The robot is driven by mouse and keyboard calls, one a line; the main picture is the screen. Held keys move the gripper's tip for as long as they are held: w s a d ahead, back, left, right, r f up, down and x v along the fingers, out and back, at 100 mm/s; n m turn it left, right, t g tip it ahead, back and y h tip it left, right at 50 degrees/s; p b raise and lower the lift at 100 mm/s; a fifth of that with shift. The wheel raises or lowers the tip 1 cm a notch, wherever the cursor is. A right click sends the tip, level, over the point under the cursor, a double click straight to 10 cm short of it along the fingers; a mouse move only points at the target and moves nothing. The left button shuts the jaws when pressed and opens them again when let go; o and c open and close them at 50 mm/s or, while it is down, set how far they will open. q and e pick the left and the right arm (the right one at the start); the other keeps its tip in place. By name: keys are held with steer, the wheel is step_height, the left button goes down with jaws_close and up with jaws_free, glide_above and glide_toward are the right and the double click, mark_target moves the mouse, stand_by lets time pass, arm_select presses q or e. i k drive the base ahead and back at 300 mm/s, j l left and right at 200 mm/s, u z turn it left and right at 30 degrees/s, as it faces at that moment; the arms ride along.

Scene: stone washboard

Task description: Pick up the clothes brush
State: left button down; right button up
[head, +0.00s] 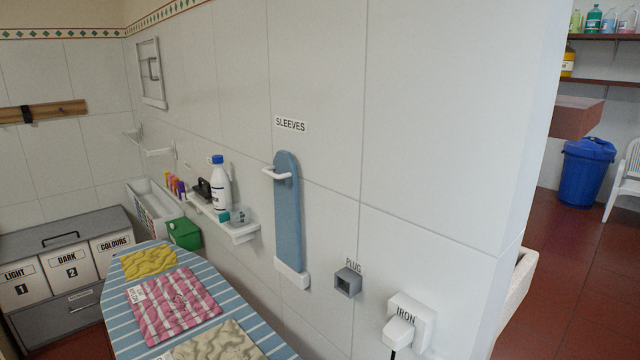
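A small dark object (203,189) stands on the white wall shelf (243,232), just left of a white bottle with a blue cap (220,184). It may be the clothes brush, but it is too small and partly hidden to be sure. A teal and clear small item (236,215) sits to the right of the bottle on the same shelf. Neither of my grippers is in view.
A striped ironing board (115,312) with folded cloths stands below the shelf. Lidded laundry bins (70,262) stand at left. A sleeve board (287,215), plug box (347,281) and iron holder (408,322) are on the wall. Open floor (590,270) lies right.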

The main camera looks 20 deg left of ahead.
mark_target(203, 191)
steer(key=u, duration=1.4)
